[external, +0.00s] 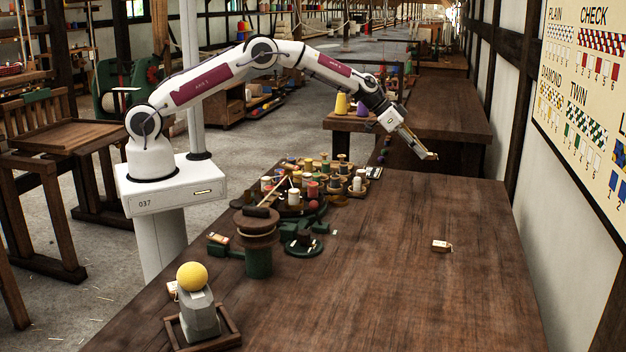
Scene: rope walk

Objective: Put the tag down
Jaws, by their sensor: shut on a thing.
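My gripper (429,156) is at the end of my outstretched arm, above the far part of the long dark wooden table (400,290). It points down and to the right and is shut on a small tan thing at its fingertips, which looks like the tag (431,156). The held tag is tiny in this view, and the fingers partly hide it. It appears clear of the table top. Another small white and brown tag (440,246) with a short string lies flat on the right part of the table, apart from my gripper.
Several coloured thread spools (312,188) crowd the table's left middle, beside a dark green winding device (258,245). A yellow ball (191,276) sits on a grey block at the front left. A patterned chart (590,90) hangs on the right wall. The table's right half is mostly bare.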

